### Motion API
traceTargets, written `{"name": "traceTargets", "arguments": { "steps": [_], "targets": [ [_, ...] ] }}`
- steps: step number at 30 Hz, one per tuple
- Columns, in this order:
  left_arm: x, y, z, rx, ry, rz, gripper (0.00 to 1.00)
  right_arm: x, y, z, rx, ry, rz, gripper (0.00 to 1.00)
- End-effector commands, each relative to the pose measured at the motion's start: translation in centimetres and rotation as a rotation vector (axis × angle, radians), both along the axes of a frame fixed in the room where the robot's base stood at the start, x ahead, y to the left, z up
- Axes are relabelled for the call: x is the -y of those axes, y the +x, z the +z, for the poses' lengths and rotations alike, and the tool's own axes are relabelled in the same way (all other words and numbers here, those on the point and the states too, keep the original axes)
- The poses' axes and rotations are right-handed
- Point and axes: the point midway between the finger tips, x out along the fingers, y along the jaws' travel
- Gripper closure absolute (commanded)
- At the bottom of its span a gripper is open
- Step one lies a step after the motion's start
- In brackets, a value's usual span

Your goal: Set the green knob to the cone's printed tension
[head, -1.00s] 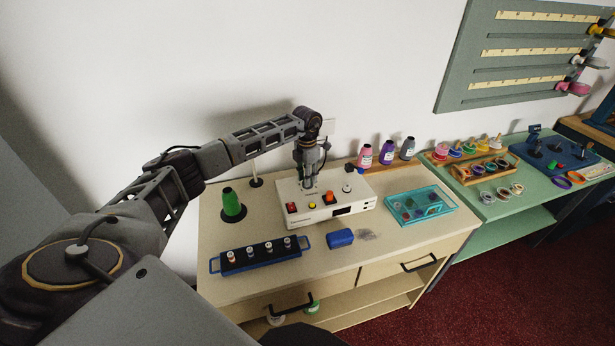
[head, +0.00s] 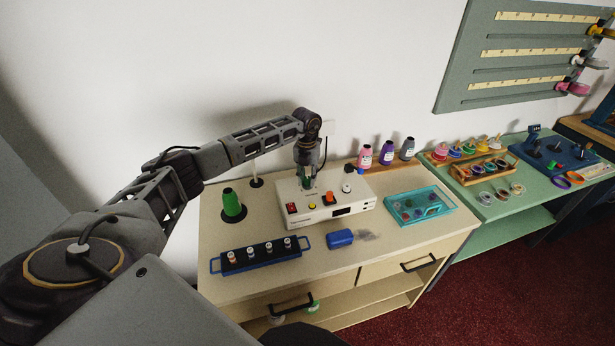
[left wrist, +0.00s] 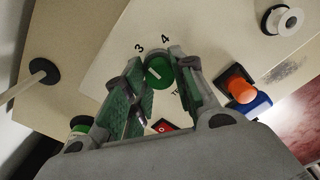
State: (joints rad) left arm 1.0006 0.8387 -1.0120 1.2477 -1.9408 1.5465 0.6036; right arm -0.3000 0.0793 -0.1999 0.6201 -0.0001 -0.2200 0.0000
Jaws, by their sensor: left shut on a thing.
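The green knob (left wrist: 158,71) is on the top of the white machine (head: 355,190); in the left wrist view its pale pointer line shows, with printed numbers 3 and 4 beside it. My left gripper (left wrist: 163,80) is shut on the knob, one finger on each side. In the head view the left gripper (head: 307,184) points down onto the machine's top and hides the knob. The green cone (head: 232,206) stands upright on the counter left of the machine; I cannot read any print on it. My right gripper is not in view.
Pink, purple and grey cones stand behind right.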

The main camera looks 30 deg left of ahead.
Motion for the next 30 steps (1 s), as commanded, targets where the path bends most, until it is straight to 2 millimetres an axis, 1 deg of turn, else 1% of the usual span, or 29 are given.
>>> {"name": "traceTargets", "arguments": {
  "steps": [9, 22, 23, 27, 30],
  "targets": [
    [-0.05, 0.08, 0.13, 0.004, 0.000, 0.089, 0.97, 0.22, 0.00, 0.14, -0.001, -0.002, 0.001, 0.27],
    [-0.04, 0.09, 0.13, 0.003, 0.000, 0.097, 0.97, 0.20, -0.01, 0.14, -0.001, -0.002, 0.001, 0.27],
    [-0.04, 0.09, 0.13, 0.003, 0.000, 0.097, 0.70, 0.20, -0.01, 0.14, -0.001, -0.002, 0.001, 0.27],
    [-0.03, 0.06, 0.09, 0.002, 0.000, 0.096, 0.52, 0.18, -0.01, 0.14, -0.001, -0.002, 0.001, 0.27],
    [-0.02, 0.05, 0.06, 0.001, 0.000, 0.096, 0.51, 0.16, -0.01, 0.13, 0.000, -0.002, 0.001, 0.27]
  ]
}}
